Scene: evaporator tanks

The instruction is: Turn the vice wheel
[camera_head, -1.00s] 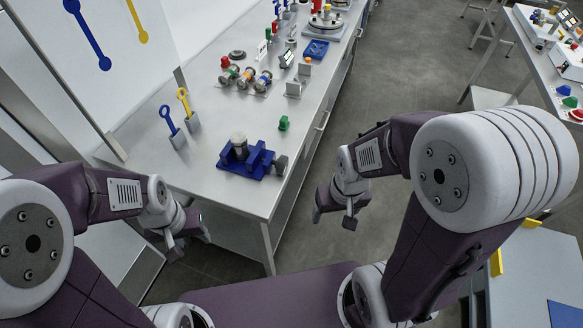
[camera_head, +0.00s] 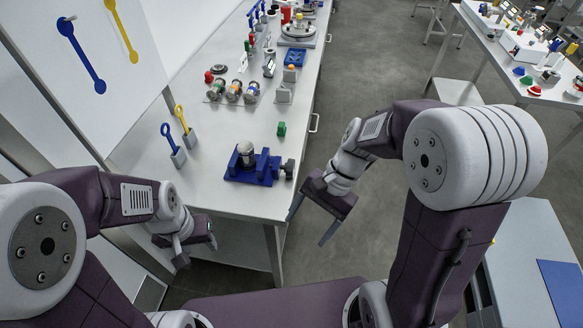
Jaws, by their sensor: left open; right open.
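A blue vice (camera_head: 240,177) sits on the near end of the white bench, with a grey metal cylinder (camera_head: 246,152) standing in it. Its dark wheel (camera_head: 289,169) is on the vice's right side, near the bench's right edge. My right gripper (camera_head: 310,222) is open and empty, beyond the bench edge to the right of and nearer than the wheel, and apart from it. My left gripper (camera_head: 197,250) is open and empty at the near left, before the bench's front edge.
A small green block (camera_head: 281,128) stands behind the vice. Blue (camera_head: 172,143) and yellow (camera_head: 184,125) ring-handled tools stand in grey holders to the left. Several valves and fixtures line the bench further back.

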